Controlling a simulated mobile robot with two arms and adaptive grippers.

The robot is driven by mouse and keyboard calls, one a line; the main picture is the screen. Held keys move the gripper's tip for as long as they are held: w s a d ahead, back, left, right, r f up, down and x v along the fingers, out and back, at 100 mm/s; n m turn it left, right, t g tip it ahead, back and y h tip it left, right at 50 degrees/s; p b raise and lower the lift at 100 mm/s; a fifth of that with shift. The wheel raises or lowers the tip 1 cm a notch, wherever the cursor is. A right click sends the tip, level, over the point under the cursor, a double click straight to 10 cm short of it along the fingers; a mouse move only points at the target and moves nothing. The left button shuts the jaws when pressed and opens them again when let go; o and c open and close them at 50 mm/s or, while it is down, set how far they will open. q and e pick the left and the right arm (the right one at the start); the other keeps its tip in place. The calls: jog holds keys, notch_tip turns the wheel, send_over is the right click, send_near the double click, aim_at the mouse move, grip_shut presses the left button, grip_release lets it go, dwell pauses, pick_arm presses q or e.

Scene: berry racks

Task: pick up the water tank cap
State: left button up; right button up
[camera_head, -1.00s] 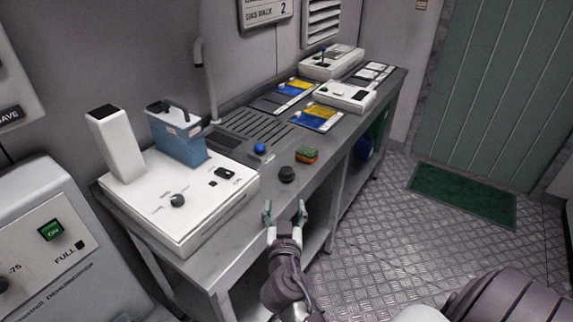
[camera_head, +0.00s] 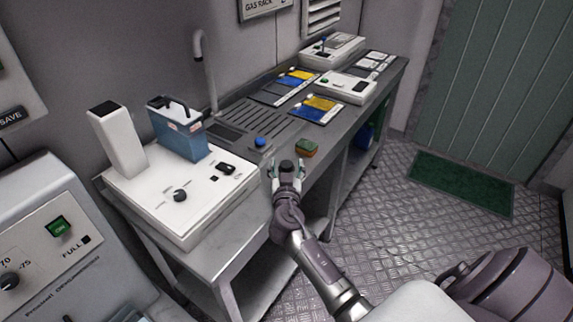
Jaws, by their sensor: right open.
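A small dark round cap (camera_head: 287,165), likely the water tank cap, is on the grey bench near its front edge. My right gripper (camera_head: 287,170) is at the cap, with its fingers open on the left and right of it. I cannot tell whether the fingers touch it, and the gripper partly hides it. A blue tank (camera_head: 181,139) with a dark handle stands on the white machine at the left. My left gripper is not in view.
The white machine (camera_head: 150,205) fills the left end of the bench (camera_head: 245,205). Papers and white devices lie farther back.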

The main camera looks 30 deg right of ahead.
jog(key=shift+w+d+f, duration=0.1)
jog(key=shift+w+d, duration=0.25)
jog(key=shift+w, duration=0.15)
jog(key=c, duration=1)
jog(key=shift+c, duration=0.3)
